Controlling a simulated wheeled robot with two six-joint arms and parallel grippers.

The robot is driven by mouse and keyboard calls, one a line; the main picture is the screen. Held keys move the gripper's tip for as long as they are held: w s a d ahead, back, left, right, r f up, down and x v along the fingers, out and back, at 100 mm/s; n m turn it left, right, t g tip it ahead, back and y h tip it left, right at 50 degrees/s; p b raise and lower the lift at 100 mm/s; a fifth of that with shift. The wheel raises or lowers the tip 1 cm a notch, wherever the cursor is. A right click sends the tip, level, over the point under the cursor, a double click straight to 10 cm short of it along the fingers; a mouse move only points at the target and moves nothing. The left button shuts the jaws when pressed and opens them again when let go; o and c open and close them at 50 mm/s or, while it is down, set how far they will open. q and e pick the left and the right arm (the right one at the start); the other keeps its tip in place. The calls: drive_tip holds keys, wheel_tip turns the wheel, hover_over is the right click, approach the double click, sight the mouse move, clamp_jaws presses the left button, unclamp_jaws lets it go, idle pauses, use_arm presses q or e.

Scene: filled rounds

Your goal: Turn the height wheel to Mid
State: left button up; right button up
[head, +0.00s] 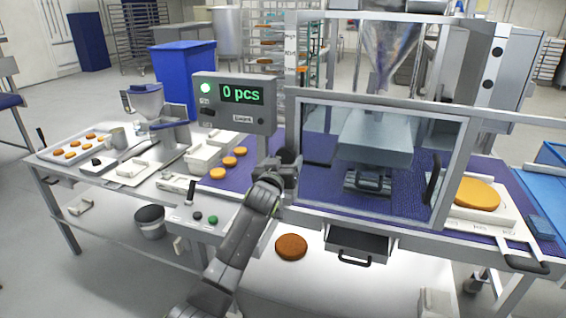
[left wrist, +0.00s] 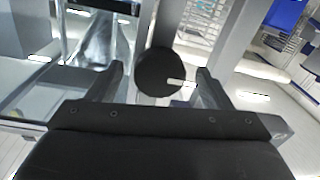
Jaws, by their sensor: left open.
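The height wheel is a dark round knob (left wrist: 158,70) in the left wrist view, with a pale pointer mark on its right side. In the head view the wheel (head: 287,155) is small and partly hidden by my left gripper (head: 284,168). My left gripper is open, and its two fingers stand left and right of the wheel in the left wrist view (left wrist: 160,88). I see gaps between the fingers and the wheel there; its depth between them is unclear. A white scale strip (head: 291,60) stands above the wheel, its lettering too small to read surely. My right gripper is out of view.
A display box (head: 234,103) reading "0 pcs" stands left of the wheel. The machine's framed guard (head: 380,107) is close on the right. A button panel (head: 200,215) lies below left, beside my arm. A purple belt (head: 222,181) carries several orange rounds.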

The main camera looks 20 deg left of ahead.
use_arm(q)
drive_tip(key=shift+c, duration=0.3)
drive_tip(key=c, duration=0.9)
drive_tip(key=shift+m, duration=0.4)
drive_tip(key=m+p, duration=0.1)
drive_tip(key=m, duration=0.2)
drive_tip(key=shift+m, duration=0.3)
drive_tip(key=m+p, duration=0.2)
drive_tip(key=m, duration=0.1)
drive_tip(key=shift+a+m, duration=0.15)
drive_tip(key=shift+m, duration=0.25)
drive_tip(key=m+p, duration=0.1)
drive_tip(key=m, duration=0.2)
drive_tip(key=m+p, duration=0.2)
drive_tip(key=shift+a+r+m+t+h, duration=0.1)
drive_tip(key=shift+m+t+h, duration=0.2)
drive_tip(key=shift+m, duration=0.1)
drive_tip(key=shift+m+h+p, duration=0.3)
drive_tip(key=shift+m+p, duration=1.1)
drive_tip(key=shift+m, duration=0.9)
